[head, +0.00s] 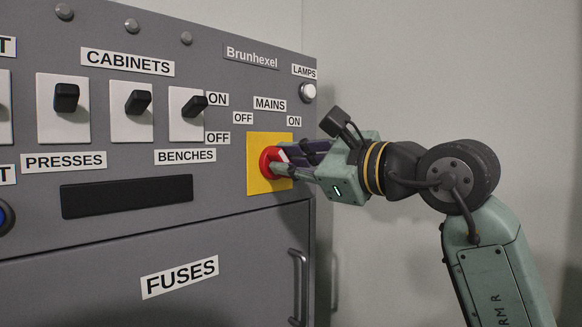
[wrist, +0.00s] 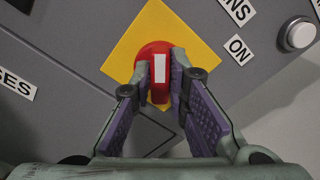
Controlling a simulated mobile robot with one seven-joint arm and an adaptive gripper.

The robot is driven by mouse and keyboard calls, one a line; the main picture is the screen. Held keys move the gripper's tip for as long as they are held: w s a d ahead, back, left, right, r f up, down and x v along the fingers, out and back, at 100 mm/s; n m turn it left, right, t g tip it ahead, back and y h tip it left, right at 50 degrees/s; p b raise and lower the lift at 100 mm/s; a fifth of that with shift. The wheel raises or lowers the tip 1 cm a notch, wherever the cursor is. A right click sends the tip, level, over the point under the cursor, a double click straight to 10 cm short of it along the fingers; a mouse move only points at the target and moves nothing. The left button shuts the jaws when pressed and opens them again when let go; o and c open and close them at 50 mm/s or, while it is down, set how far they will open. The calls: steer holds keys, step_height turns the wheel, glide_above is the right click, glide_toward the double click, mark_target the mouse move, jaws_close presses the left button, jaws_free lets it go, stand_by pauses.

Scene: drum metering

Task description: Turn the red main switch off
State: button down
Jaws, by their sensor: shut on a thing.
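The red main switch (head: 267,161) is a rotary knob on a yellow square plate (head: 256,186), below the MAINS label (head: 269,104). The OFF label (head: 243,118) is above left and the ON label (head: 294,121) above right. My gripper (head: 286,164) reaches in from the right and is shut on the knob. In the wrist view the fingers (wrist: 161,80) press both sides of the red grip (wrist: 156,53). Its white mark runs straight up the picture; on the panel this slants from upper left to lower right, in line with OFF. The fingers hide part of the knob.
Several black toggle switches, including the BENCHES one (head: 194,105), are left of the main switch. A LAMPS button (head: 308,92) is at the upper right. A fuse door with a handle (head: 298,288) is below. A plain wall stands right of the cabinet.

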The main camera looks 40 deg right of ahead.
steer(key=shift+n, duration=0.6)
steer(key=c, duration=1.6)
jaws_free()
steer(key=shift+o, duration=0.2)
steer(key=s, duration=1.2)
steer(key=shift+d, duration=0.45)
